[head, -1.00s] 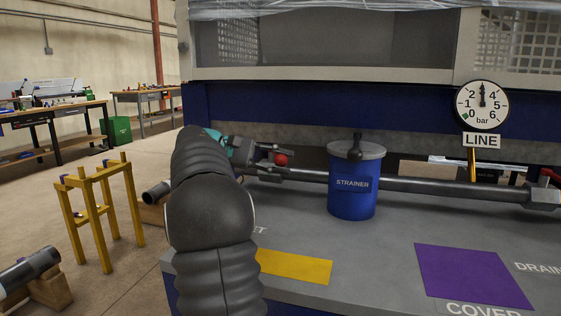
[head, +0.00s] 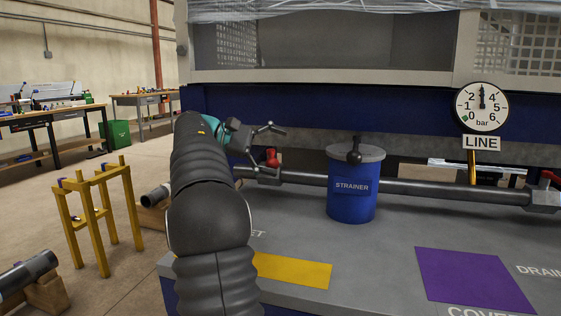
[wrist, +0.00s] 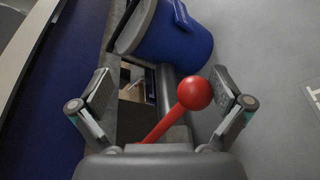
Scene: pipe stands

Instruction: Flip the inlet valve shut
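The inlet valve's red lever (head: 271,157) stands up from the valve body at the left end of the pipe. In the wrist view its red ball knob (wrist: 194,93) is large and near, between my two fingers and nearer the right one. The red shaft runs down from it behind my gripper's palm edge. My gripper (head: 268,144) is open at the lever, with one finger reaching out above it. In the wrist view my gripper (wrist: 162,98) shows both fingers wide apart, with neither clearly touching the knob.
A blue strainer (head: 351,202) with a grey lid stands on the pipe (head: 430,189) to the right. A line gauge (head: 482,107) reads near 3. Another red-handled valve (head: 548,180) is at the far right. Yellow (head: 293,270) and purple (head: 470,278) patches mark the bench.

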